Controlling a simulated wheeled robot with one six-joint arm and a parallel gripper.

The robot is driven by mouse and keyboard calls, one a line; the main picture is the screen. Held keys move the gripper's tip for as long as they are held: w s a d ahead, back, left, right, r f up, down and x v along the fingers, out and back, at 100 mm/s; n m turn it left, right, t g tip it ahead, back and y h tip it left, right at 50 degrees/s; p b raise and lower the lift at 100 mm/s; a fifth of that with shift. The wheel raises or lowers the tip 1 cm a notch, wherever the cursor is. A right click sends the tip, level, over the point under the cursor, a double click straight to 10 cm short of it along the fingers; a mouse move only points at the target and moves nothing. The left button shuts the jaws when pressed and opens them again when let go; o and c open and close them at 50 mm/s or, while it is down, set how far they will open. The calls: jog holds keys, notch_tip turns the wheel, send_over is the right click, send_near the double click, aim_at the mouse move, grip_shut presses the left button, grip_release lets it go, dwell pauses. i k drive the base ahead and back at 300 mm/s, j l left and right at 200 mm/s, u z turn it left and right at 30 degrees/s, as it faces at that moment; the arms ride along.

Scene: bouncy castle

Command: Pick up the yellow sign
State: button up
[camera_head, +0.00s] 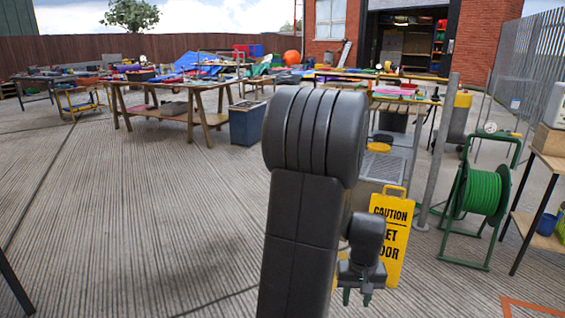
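The yellow sign (398,222) stands upright on the ground right of the middle, with black "CAUTION" lettering and a handle at its top. My arm covers its lower left side and part of its words. My gripper (357,297) points downward in front of the sign's lower left, near the picture's bottom edge. Its two greenish fingertips show a gap between them, with nothing seen in it. Whether the gripper touches the sign cannot be told from this view.
A green hose reel (484,192) stands right of the sign, beside a grey metal post (437,150). A wooden table (545,160) is at the right edge. A blue bin (247,123) and cluttered trestle tables (170,112) stand behind.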

aim_at(398, 212)
jog(key=i+l+u, duration=0.15)
jog(key=l+u, duration=0.3)
jog(key=i+l+u, duration=0.1)
jog(key=l+u, duration=0.15)
jog(key=u, duration=0.2)
jog(key=l+u, duration=0.9)
jog(key=k+l+u, duration=0.1)
jog(key=l, duration=0.3)
jog(key=k+l+u, duration=0.1)
jog(key=l, duration=0.3)
jog(key=k+l+u, duration=0.1)
jog(key=l, duration=0.3)
jog(key=k+l+u, duration=0.1)
jog(key=l, duration=0.3)
jog(key=k+l+u, duration=0.1)
jog(key=k+l, duration=0.15)
jog(key=k+l+u, duration=0.1)
jog(key=l, duration=0.35)
jog(key=k+l, duration=0.2)
jog(key=l, duration=0.15)
jog(key=k+l, duration=0.15)
jog(key=l, duration=0.25)
jog(key=k+l, duration=0.2)
jog(key=l, duration=0.15)
jog(key=k+l, duration=0.2)
jog(key=l, duration=0.2)
